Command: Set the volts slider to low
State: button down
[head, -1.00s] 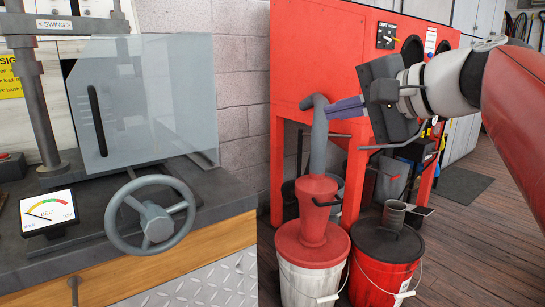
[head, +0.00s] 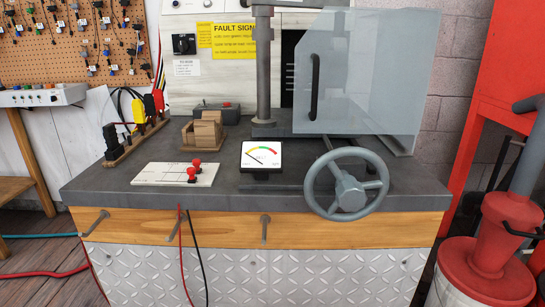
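A white slider panel (head: 152,172) lies on the dark bench top, left of the middle. It has two red knobs, a back knob (head: 197,163) and a front knob (head: 191,173), both near the panel's right end. The lettering is too small to read, so I cannot tell which knob is the volts slider or where low is marked. My gripper is not in view now.
A needle gauge (head: 261,156) and a grey handwheel (head: 347,185) stand right of the panel. A clear guard (head: 375,75) is behind. A wooden block holder (head: 203,131) and a rack of clips (head: 137,140) are behind the panel. Cables hang at the bench front.

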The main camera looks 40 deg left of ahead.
aim_at(192, 171)
jog(key=u, duration=2.25)
